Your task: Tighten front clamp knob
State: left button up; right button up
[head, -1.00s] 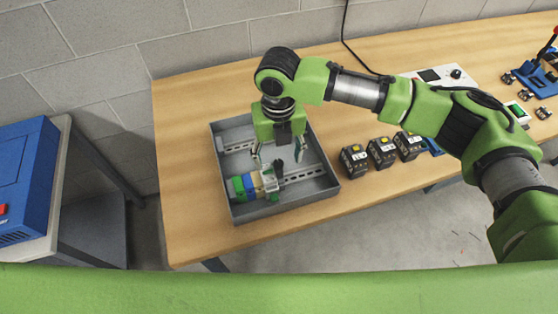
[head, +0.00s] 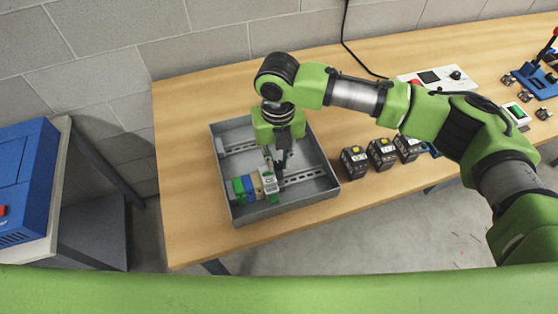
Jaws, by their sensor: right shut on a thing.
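A grey tray (head: 226,166) on the wooden bench holds two slotted metal rails. On the front rail (head: 302,177) sits a row of small blocks: green (head: 238,187), blue (head: 249,185), beige (head: 258,185) and light grey (head: 268,181). My right gripper (head: 281,165) points down into the tray at the right end of this row. Its fingers are shut on a small dark part there, which looks like the front clamp knob; the fingers hide most of it. My left gripper is not in view.
Several dark boxes with yellow tops, one of them a box (head: 354,162), stand right of the tray. A white instrument (head: 437,79) and a blue fixture (head: 535,78) are farther right. A blue machine (head: 24,180) stands at the left. The bench left of the tray is clear.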

jog(key=shift+s+a, duration=0.1)
jog(key=shift+a, duration=0.1)
dwell(0.3)
jog(key=shift+p, duration=0.3)
jog(key=shift+r, duration=0.15)
jog(key=m+p, duration=0.3)
jog(key=shift+s+m, duration=0.1)
jog(key=shift+m, duration=0.2)
jog(key=m+p, duration=0.3)
jog(key=shift+a+m+p, duration=0.1)
jog(key=shift+m+p, duration=0.25)
jog(key=shift+m, duration=0.05)
jog(key=m+p, duration=0.3)
jog(key=m, duration=0.1)
jog(key=shift+f+m, duration=0.2)
jog(key=shift+m, duration=1)
jog(key=m, duration=0.6)
jog(key=shift+m, duration=0.3)
jog(key=o, duration=1.5)
